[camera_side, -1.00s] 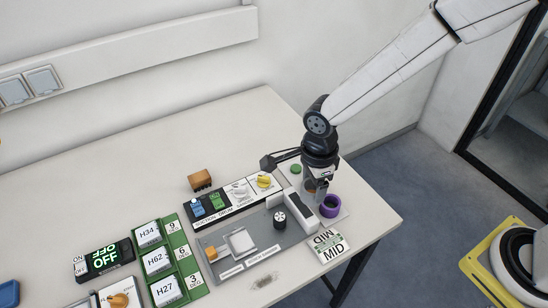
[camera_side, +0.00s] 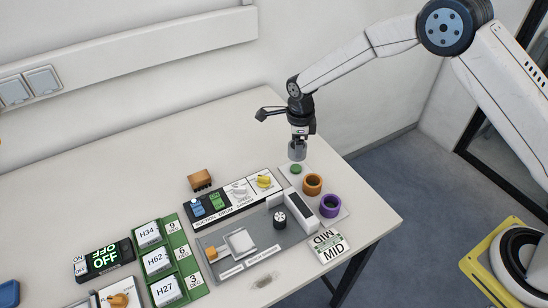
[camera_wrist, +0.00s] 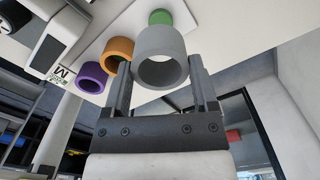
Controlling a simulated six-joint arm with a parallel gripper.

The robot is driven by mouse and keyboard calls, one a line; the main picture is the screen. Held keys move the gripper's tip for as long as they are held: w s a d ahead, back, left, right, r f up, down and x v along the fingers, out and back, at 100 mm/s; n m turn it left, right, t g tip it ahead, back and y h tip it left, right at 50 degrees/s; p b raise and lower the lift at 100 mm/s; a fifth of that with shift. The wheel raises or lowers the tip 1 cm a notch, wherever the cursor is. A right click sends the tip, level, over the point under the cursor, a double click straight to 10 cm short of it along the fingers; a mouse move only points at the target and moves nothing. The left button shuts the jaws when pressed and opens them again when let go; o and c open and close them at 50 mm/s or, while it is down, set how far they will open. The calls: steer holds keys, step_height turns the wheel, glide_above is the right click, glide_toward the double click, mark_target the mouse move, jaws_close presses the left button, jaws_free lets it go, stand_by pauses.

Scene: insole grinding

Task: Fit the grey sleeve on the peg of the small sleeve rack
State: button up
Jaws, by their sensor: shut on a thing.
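My gripper (camera_side: 298,142) is shut on the grey sleeve (camera_side: 297,153). The sleeve hangs upright below my fingers, apart from the rack. In the wrist view the grey sleeve (camera_wrist: 160,40) sits between my two fingers (camera_wrist: 163,88), its open end showing. The small sleeve rack (camera_side: 342,214) is a pale plate near the table's right edge. Its green peg (camera_side: 296,169) stands bare, just below the sleeve in the side view. In the wrist view the green peg (camera_wrist: 160,17) shows beyond the sleeve, partly hidden by it.
An orange sleeve (camera_side: 313,184) and a purple sleeve (camera_side: 331,206) stand on the same rack, in a row with the green peg. A grey machine (camera_side: 243,242) with a white block (camera_side: 301,211) lies close on the left. The table behind the rack is clear.

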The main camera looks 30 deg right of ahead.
mark_target(296, 168)
steer(key=shift+f, duration=0.25)
steer(key=shift+f, duration=1.95)
steer(key=shift+f, duration=0.9)
stand_by(1.7)
steer(key=o, duration=1.1)
steer(key=shift+r, duration=0.15)
step_height(296, 168, up, 9)
stand_by(1.0)
steer(key=shift+d, duration=0.1)
